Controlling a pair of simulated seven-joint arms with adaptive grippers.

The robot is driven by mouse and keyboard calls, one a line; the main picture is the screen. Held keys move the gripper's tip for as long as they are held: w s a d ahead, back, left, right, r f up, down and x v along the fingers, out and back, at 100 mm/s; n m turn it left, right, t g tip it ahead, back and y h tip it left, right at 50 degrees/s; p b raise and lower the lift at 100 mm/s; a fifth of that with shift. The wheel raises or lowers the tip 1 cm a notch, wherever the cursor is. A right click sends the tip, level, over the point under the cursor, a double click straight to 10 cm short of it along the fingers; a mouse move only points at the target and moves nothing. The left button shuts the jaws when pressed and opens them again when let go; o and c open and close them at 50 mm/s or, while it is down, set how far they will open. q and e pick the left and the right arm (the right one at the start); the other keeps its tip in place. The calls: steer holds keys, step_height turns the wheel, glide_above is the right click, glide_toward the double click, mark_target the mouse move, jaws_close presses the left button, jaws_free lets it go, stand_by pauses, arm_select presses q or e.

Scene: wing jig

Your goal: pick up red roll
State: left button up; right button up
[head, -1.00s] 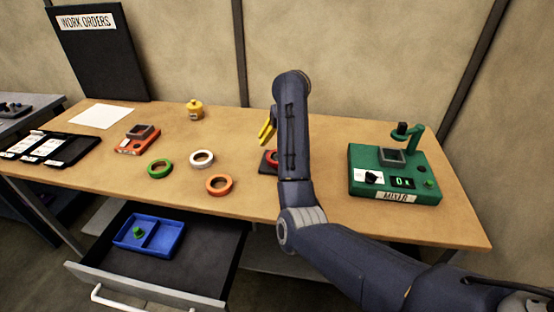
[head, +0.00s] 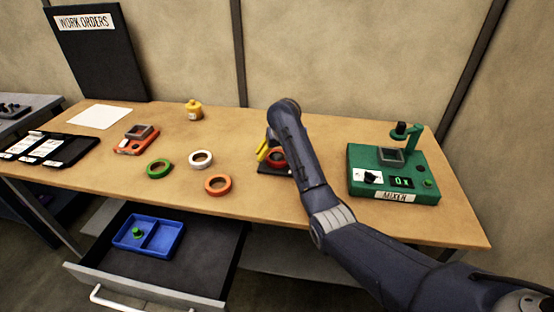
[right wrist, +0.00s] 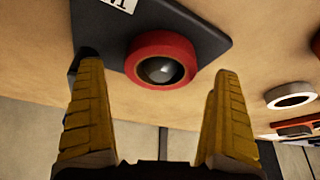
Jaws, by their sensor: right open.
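The red roll (head: 276,164) sits on a dark flat plate (head: 268,172) on the workbench, partly hidden behind my right arm. In the right wrist view the red roll (right wrist: 160,42) stands around a rounded, shiny post on the dark plate (right wrist: 205,38). My right gripper (right wrist: 157,85) is open and empty, with a yellow finger on each side of the roll and just short of it. In the head view the right gripper (head: 264,150) is at the roll's left, mostly hidden by the arm. My left gripper is not in view.
Green (head: 159,169), white (head: 201,159) and orange (head: 217,185) rolls lie to the left. A green mixer (head: 394,180) stands to the right. A yellow pot (head: 193,110) is at the back. Below, an open drawer (head: 210,270) holds a blue tray (head: 165,255).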

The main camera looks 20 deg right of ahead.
steer(key=shift+x, duration=1.15)
steer(key=shift+c, duration=0.4)
steer(key=c, duration=1.2)
